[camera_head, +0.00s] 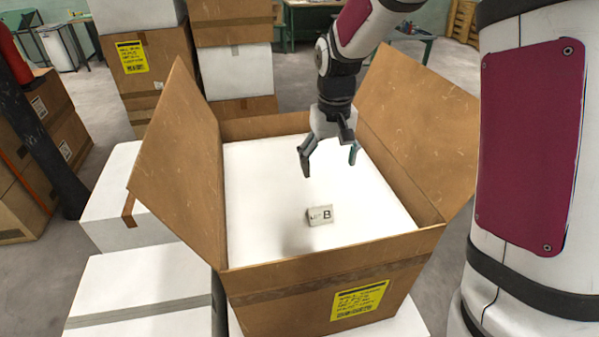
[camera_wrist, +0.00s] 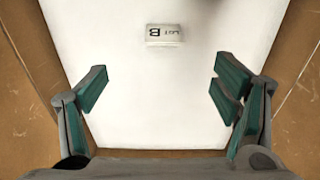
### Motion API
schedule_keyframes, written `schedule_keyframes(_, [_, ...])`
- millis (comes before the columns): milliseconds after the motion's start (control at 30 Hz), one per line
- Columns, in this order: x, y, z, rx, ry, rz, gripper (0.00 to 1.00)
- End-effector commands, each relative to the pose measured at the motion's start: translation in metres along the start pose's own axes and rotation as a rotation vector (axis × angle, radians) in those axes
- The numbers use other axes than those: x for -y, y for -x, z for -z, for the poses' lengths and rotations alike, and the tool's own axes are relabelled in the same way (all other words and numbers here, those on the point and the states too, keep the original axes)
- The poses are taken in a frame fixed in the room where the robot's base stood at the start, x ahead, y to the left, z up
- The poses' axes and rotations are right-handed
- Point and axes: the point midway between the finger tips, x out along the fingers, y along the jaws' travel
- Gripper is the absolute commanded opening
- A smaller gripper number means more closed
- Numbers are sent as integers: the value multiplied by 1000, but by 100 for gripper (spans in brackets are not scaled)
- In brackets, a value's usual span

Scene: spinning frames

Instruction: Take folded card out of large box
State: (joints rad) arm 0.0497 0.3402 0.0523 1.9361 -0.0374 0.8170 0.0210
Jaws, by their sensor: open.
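The large box (camera_head: 320,284) is an open brown cardboard carton with raised side flaps and a white inside. The folded card (camera_head: 320,215) is small and white with dark print reading "LOT B". It stands on the white surface inside the box, near its front. It also shows in the wrist view (camera_wrist: 164,35), at the upper middle. My gripper (camera_head: 329,170) is open and empty, above the inside of the box and higher than the card. In the wrist view its two fingers (camera_wrist: 160,90) are spread wide, and the card lies beyond them, touching neither.
The box's left flap (camera_head: 183,165) and right flap (camera_head: 415,125) stand up on both sides of my arm. White boxes (camera_head: 145,290) stand at the left. Stacked cartons (camera_head: 150,65) stand behind. Grey floor shows at the far left.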

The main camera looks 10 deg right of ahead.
Motion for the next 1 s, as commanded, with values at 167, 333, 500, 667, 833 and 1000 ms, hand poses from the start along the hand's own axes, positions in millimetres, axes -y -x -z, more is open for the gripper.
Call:
schedule_keyframes(167, [0, -33, 14, 40, -2, 8, 82])
schedule_keyframes(333, [1, -50, 18, 51, -3, 10, 82])
schedule_keyframes(500, [1, -78, 16, 55, -3, 11, 82])
schedule_keyframes(667, [2, -108, 15, 53, -3, 10, 82])
schedule_keyframes(833, [2, -127, 15, 51, -3, 10, 82])
schedule_keyframes(1000, [3, -135, 15, 50, -2, 10, 82])
